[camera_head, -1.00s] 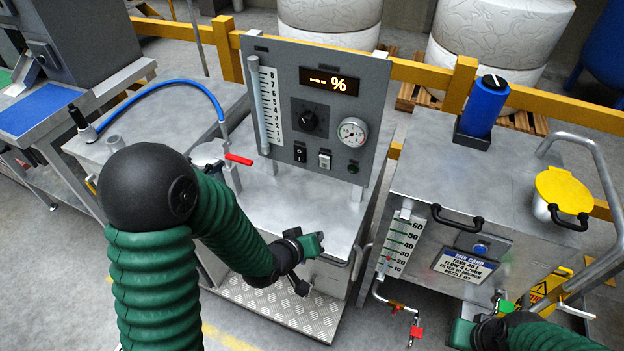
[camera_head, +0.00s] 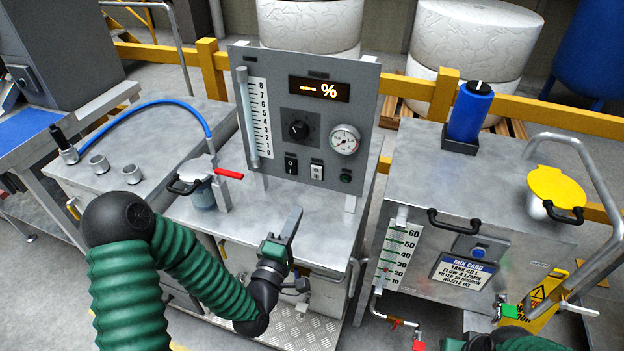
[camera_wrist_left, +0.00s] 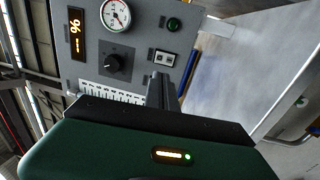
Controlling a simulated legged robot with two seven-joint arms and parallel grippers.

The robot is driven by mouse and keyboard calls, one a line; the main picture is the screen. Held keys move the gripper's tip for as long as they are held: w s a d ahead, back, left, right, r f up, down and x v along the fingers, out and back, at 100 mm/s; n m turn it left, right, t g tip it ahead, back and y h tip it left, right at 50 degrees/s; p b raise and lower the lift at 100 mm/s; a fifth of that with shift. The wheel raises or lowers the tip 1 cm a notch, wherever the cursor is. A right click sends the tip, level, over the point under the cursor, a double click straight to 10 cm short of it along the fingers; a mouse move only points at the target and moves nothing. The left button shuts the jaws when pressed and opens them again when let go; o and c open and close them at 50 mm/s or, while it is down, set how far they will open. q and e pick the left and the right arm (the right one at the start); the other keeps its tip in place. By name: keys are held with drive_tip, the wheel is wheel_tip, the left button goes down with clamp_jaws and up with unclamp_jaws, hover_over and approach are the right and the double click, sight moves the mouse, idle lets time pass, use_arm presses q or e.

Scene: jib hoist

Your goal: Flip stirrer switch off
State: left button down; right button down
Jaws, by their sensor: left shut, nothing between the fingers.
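The grey upright panel (camera_head: 265,175) carries a black rocker switch (camera_head: 290,163) and a pale switch (camera_head: 316,170) side by side. I cannot read which one is the stirrer switch. The pale switch also shows in the left wrist view (camera_wrist_left: 164,59); the black rocker is not clearly visible there and may be behind the fingers. My left gripper (camera_head: 294,214) is shut and empty, fingers pointing up, in front of and below the switches, apart from the panel. Its fingers show in the left wrist view (camera_wrist_left: 161,88). My right gripper (camera_head: 482,342) is cut off at the bottom edge.
The panel also has a display (camera_head: 320,89), a knob (camera_head: 299,130), a gauge (camera_head: 345,139) and a green button (camera_head: 345,177). A red-handled valve (camera_head: 228,174) stands left of it. A steel tank (camera_head: 425,165) with handles stands right. The bench top below the panel is mostly clear.

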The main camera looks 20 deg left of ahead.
sight(316, 171)
use_arm(q)
drive_tip(key=w, duration=0.4)
drive_tip(key=w+r, duration=0.1)
drive_tip(key=w, duration=0.7)
drive_tip(key=shift+w+d+r, duration=0.2)
drive_tip(key=shift+w+r, duration=0.05)
drive_tip(key=shift+w, duration=0.05)
